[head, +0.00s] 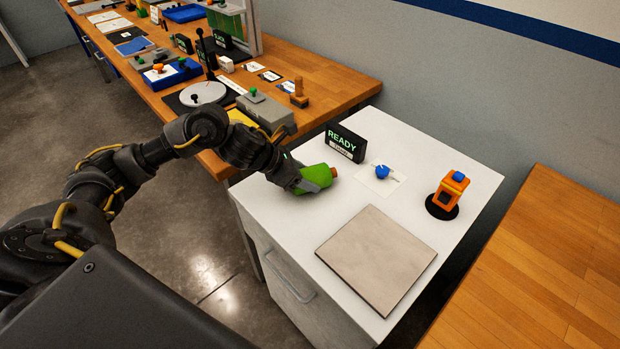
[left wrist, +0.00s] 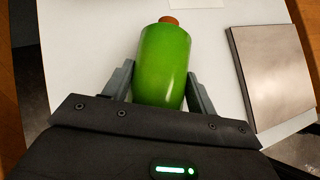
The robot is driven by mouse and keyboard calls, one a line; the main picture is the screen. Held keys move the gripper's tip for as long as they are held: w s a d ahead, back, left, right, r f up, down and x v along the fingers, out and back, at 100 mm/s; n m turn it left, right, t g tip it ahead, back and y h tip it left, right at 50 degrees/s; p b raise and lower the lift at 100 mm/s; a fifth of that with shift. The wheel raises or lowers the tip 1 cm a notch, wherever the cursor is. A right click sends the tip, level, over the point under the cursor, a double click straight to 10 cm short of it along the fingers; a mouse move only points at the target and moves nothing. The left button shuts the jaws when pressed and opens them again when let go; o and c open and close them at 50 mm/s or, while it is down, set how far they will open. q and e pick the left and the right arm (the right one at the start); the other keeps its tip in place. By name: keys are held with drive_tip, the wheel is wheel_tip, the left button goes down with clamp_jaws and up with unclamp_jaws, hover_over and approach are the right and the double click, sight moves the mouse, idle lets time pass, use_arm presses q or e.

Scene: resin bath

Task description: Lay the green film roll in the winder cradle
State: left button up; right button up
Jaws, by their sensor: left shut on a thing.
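The green film roll (head: 317,178) is a green cylinder with an orange-brown end. My left gripper (head: 305,181) is shut on it, low over the white cabinet top near its left edge; I cannot tell whether the roll touches the top. In the left wrist view the roll (left wrist: 163,65) sits between the two fingers (left wrist: 160,88), its orange-brown end pointing away from the palm. I cannot make out a winder cradle for certain in either view. My right gripper is not in view.
The white cabinet top (head: 292,222) carries a black READY sign (head: 346,142), a blue knob (head: 382,171) on a pale square, an orange device (head: 450,193) on a black disc and a grey plate (head: 376,258). A crowded wooden bench (head: 340,85) stands behind. Bare white surface surrounds the plate.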

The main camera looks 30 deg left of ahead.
use_arm(q)
drive_tip(key=shift+r, duration=0.15)
drive_tip(key=shift+w+r, duration=0.1)
drive_tip(key=shift+r, duration=0.45)
drive_tip(key=s+r, duration=0.1)
drive_tip(key=r, duration=0.1)
drive_tip(key=s+r, duration=0.3)
drive_tip(key=r, duration=0.2)
drive_tip(key=shift+s+a+b, duration=0.15)
drive_tip(key=shift+a+b, duration=0.05)
drive_tip(key=shift+b, duration=0.2)
drive_tip(key=s+r+p, duration=0.4)
drive_tip(key=s+p, duration=0.5)
drive_tip(key=p, duration=0.2)
drive_tip(key=shift+s+a+r+p, duration=0.35)
drive_tip(key=shift+s+r, duration=0.05)
